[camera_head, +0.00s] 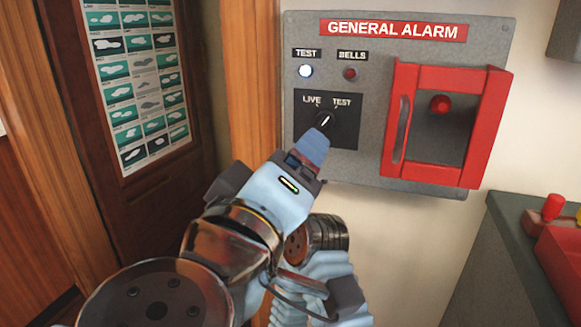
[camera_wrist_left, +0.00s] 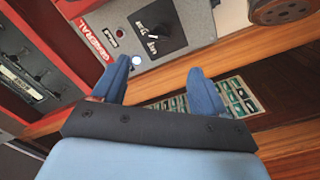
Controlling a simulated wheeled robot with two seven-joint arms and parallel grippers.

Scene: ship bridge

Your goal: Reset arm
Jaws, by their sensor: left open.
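My left gripper (camera_head: 318,148) is in front of the lower edge of the black switch plate (camera_head: 345,135) on the grey alarm panel (camera_head: 300,170). In the left wrist view its two blue fingers (camera_wrist_left: 160,82) are spread with nothing between them. The selector knob (camera_head: 325,119) sits just above the fingertips in the head view, its white pointer tilted up and right toward TEST. In the left wrist view the knob (camera_wrist_left: 155,33) is beyond the fingertips, apart from them. My right gripper is not in view.
The TEST lamp (camera_head: 306,71) glows white; the BELLS lamp (camera_head: 350,73) is dark red. A red-framed cover (camera_head: 475,130) stands over a red button (camera_head: 440,104). A framed chart (camera_head: 135,75) hangs left. A grey counter (camera_head: 490,270) with red items is at lower right.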

